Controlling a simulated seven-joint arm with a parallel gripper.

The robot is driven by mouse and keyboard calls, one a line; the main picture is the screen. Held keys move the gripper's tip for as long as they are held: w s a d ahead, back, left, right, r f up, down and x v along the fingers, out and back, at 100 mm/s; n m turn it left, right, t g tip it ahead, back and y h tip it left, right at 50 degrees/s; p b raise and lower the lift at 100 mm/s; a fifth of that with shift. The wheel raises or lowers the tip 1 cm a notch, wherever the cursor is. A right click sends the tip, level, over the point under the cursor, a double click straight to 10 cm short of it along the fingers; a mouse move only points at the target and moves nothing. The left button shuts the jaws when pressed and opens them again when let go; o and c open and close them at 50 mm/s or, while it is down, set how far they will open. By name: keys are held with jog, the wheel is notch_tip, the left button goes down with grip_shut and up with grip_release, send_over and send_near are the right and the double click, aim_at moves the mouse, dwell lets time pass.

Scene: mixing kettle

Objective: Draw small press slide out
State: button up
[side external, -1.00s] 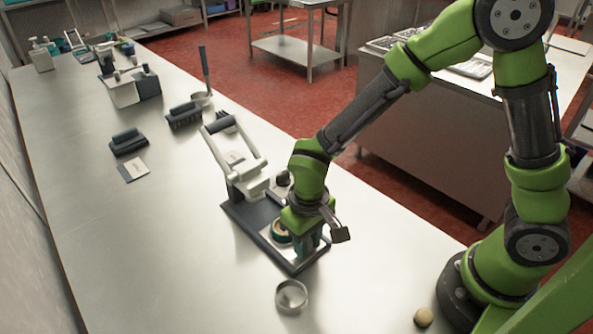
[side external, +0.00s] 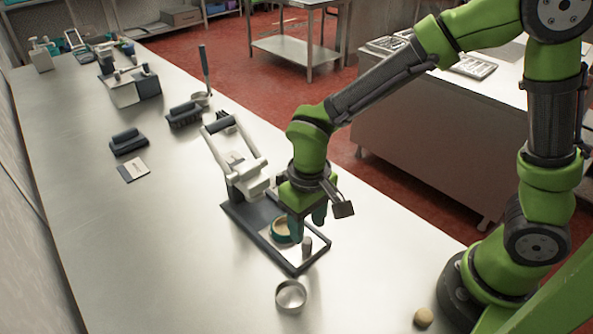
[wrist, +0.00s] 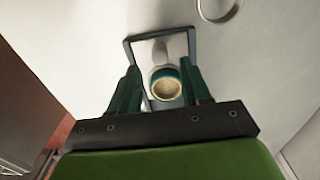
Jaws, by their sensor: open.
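The small press (side external: 246,178) stands on the steel table, with a white lever frame raised at its back and a dark rectangular base frame (side external: 270,249). A pale slide plate (side external: 289,254) lies inside the frame and bears a grey upright knob (side external: 307,247) near its front. A green ring with beige contents (side external: 281,231) sits on the plate; it also shows in the wrist view (wrist: 166,88). My gripper (side external: 308,224) is open above the plate. In the wrist view its green fingers (wrist: 160,70) stand on either side of the ring, with the knob (wrist: 160,48) ahead of them.
A round metal ring (side external: 291,296) lies in front of the press. A beige ball (side external: 423,317) is near my base.

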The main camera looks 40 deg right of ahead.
notch_tip(320, 180, up, 8)
jog(key=shift+r, duration=0.2)
dwell(0.7)
jog(key=s+d+r+m+t+y, duration=0.1)
jog(key=s+d+r+m+t, duration=0.1)
jog(key=d, duration=0.4)
jog(key=s+d+r+m+t+y, duration=0.1)
jog(key=s+d+r+t, duration=0.3)
jog(key=d, duration=0.3)
jog(key=shift+s+d+r+m+t, duration=0.15)
jog(key=shift+s+r+m+t, duration=0.3)
jog(key=shift+r, duration=0.25)
